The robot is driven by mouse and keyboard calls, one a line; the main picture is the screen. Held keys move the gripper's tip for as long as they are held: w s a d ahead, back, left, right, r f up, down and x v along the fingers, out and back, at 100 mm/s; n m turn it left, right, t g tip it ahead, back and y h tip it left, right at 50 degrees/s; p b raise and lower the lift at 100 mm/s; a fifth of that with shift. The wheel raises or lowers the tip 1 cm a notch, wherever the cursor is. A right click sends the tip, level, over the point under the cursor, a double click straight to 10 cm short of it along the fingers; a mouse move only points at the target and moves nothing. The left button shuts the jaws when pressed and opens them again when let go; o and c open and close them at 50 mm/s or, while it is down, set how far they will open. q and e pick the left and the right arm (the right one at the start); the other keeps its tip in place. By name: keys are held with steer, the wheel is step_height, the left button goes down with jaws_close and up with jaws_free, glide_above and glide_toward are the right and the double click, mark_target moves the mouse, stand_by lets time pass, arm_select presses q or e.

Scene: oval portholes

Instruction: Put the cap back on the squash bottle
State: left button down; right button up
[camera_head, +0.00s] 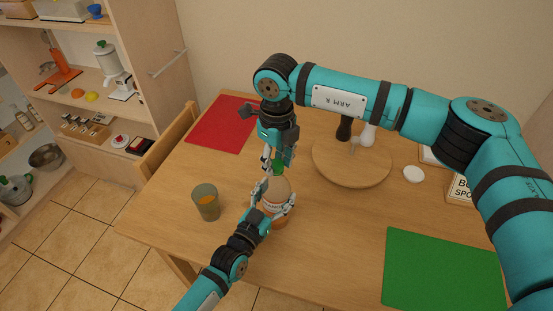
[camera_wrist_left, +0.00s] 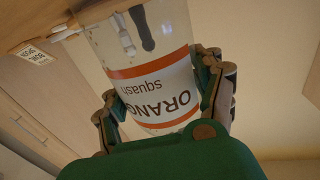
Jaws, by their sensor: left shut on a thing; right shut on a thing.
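The squash bottle (camera_head: 278,188) stands upright near the table's middle, with orange at its base. In the left wrist view the bottle (camera_wrist_left: 150,62) shows upside down, its label reading ORANGE squash. My left gripper (camera_head: 275,206) is shut around the bottle's body, and its fingers flank the label in the left wrist view (camera_wrist_left: 160,95). The green cap (camera_head: 279,169) is at the top of the bottle, between the fingers of my right gripper (camera_head: 276,163), which is shut on it from above. I cannot tell whether the cap is seated on the neck, which is hidden.
A round wooden board (camera_head: 345,172) with dark and white upright items is to the right. A red mat (camera_head: 222,123), a green mat (camera_head: 443,272) and a white disc (camera_head: 413,174) lie on the table (camera_head: 330,240).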

steer(key=m, duration=0.6)
steer(key=shift+m, duration=0.4)
steer(key=m, duration=1.2)
steer(key=shift+m, duration=0.4)
steer(key=m, duration=0.3)
steer(key=shift+m, duration=0.4)
steer(key=m, duration=0.3)
steer(key=shift+m, duration=0.4)
steer(key=m, duration=0.2)
steer(key=shift+s+a+m, duration=0.15)
steer(key=shift+a+m, duration=0.25)
steer(key=shift+d+m, duration=0.25)
steer(key=shift+m, duration=0.65)
steer(key=shift+d, duration=0.15)
